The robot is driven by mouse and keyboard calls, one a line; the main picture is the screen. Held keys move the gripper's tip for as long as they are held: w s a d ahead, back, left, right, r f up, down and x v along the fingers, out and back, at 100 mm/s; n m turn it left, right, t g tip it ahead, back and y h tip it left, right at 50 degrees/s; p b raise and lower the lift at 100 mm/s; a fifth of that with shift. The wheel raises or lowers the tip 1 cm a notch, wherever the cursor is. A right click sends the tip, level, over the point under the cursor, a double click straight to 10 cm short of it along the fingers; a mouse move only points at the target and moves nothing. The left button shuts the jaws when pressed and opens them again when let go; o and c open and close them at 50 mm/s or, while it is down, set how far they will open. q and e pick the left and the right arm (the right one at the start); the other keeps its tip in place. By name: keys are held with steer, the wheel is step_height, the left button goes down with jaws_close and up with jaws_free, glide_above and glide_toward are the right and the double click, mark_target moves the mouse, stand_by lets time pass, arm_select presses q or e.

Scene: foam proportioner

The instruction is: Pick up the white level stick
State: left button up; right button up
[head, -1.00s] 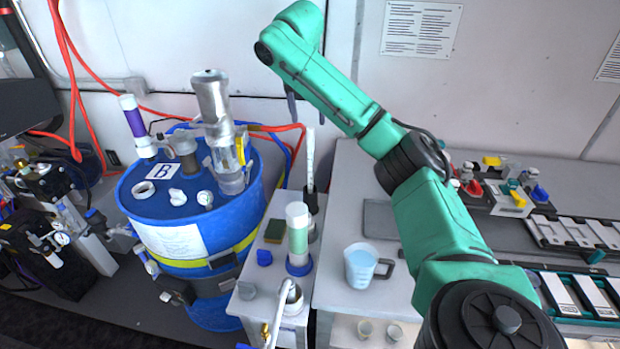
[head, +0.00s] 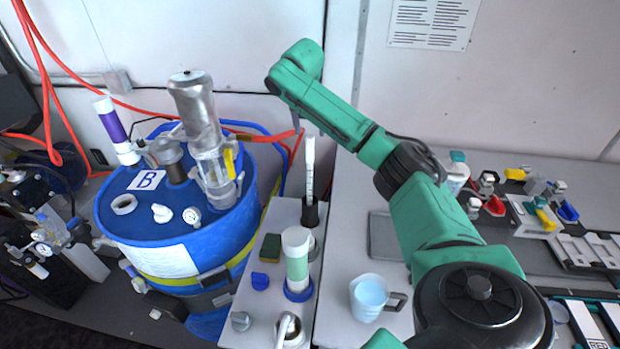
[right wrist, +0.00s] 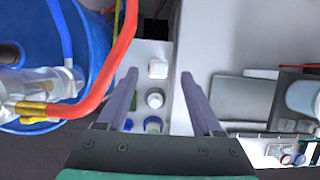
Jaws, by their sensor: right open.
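The white level stick (head: 309,160) stands upright in a black holder (head: 310,212) at the back of the narrow grey stand, right of the blue drum, in the head view. My right arm reaches over the bench from the right, with its wrist end above and close to the stick's top. In the right wrist view my right gripper (right wrist: 161,82) is open, with nothing held between its two fingers. Several small white and blue tops show between and beyond the fingers there; I cannot tell which is the stick. My left gripper is not in view.
A white and green cylinder (head: 297,262) in a blue base stands in front of the stick. The blue drum (head: 170,225), with a metal pump (head: 200,115), is left. A jug (head: 369,298) is on the bench. A red hose (right wrist: 105,75) passes near the fingers.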

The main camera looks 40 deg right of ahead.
mark_target(310, 136)
steer(key=p+x, duration=0.2)
steer(key=x, duration=0.2)
steer(key=shift+w+f, duration=0.2)
steer(key=shift+f, duration=0.3)
steer(key=shift+s, duration=0.1)
steer(key=shift+c, duration=0.9)
jaws_close()
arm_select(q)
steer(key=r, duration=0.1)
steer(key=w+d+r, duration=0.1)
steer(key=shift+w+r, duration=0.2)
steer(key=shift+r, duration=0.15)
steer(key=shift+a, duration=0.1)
